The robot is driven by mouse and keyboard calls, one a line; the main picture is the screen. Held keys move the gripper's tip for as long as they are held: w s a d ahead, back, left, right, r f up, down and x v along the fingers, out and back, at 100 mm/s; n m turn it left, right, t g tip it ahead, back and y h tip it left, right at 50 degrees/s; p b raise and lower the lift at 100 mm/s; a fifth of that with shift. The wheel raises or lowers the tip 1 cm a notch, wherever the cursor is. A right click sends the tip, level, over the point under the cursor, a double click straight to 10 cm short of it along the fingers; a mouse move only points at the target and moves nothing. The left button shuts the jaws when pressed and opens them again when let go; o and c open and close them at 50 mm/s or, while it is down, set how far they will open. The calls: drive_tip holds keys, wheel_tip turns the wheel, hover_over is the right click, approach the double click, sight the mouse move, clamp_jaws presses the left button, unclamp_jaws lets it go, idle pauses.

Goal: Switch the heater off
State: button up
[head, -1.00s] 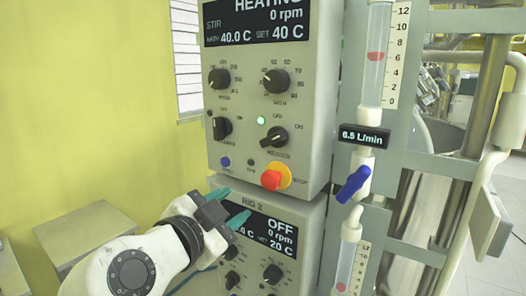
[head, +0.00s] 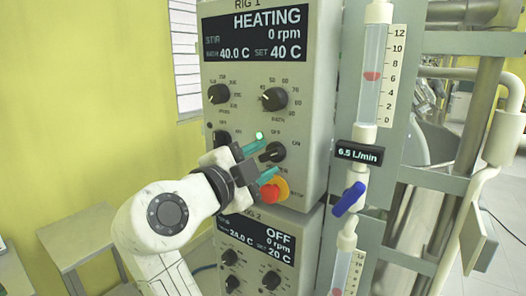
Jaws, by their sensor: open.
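The RIG 1 control box (head: 308,100) has a lit display (head: 256,33) reading HEATING, 0 rpm, bath 40.0 C, set 40 C. The heater switch (head: 273,152) is a black rotary knob at the lower right of its panel, with OFF and ON marks. A green lamp (head: 259,135) glows just above and left of it. My gripper (head: 262,163) is open, with its two teal fingers pointing right at the panel beside the knob. One fingertip is above and left of the knob, the other below it. I cannot tell whether they touch it.
A red stop button (head: 270,191) on a yellow base sits just below my fingers. Two upper knobs (head: 274,99) (head: 218,93) are above. The RIG 2 box (head: 295,250) below reads OFF. A blue valve handle (head: 348,199) and flow tube (head: 372,70) stand to the right.

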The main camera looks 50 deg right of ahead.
drive_tip(key=shift+d, duration=0.6)
clamp_jaws()
